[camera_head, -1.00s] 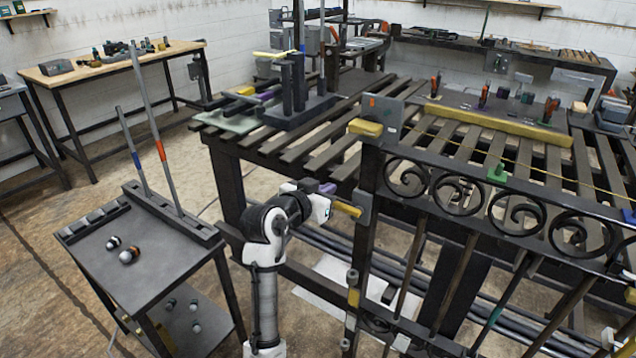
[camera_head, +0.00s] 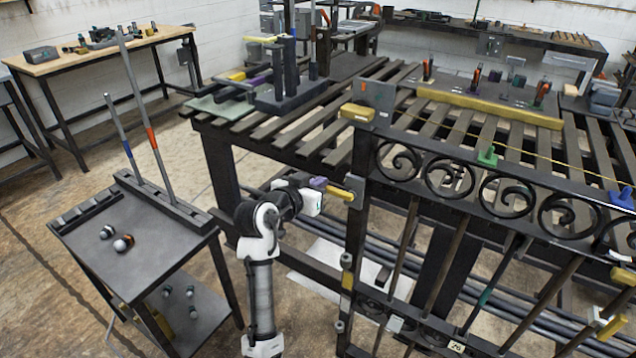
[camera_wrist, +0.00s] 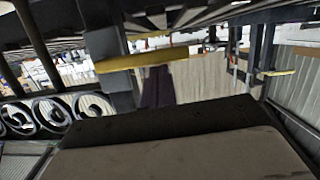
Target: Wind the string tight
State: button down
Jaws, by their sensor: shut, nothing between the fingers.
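A thin yellow string (camera_head: 470,138) runs along the top of the dark scroll gate (camera_head: 430,190). It runs from near a grey plate with a yellow block (camera_head: 357,112) at the left post towards a blue block (camera_head: 622,198) at the right. A green piece (camera_head: 487,157) sits by the string midway. Lower on the post, a yellow handle (camera_head: 340,193) sticks out left from a grey plate (camera_head: 355,188). My gripper (camera_head: 316,203) is just left of and below this handle; contact is unclear. It is shut and empty; its fingertips are hard to make out.
A dark slatted table (camera_head: 290,128) stands behind the gate. A dark cart (camera_head: 150,240) with upright rods and small knobs stands left of my arm. In the wrist view, a yellow bar (camera_wrist: 150,60) and the gate scrolls (camera_wrist: 55,112) show past a dark block.

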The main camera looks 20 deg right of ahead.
jog(key=shift+f+n, duration=0.3)
jog(key=shift+f, duration=0.05)
jog(key=s+d+f+n+g+h+p, duration=0.1)
jog(key=f+n+h, duration=0.1)
jog(key=f+n, duration=0.2)
jog(key=s+d+f+n+h+p, duration=0.1)
jog(key=f+n, duration=0.4)
jog(key=n, duration=0.5)
jog(key=shift+s+d+g+h, duration=0.4)
jog(key=shift+s+h, duration=0.2)
jog(key=shift+s, duration=0.15)
jog(key=shift+w+a, duration=0.1)
dwell(0.5)
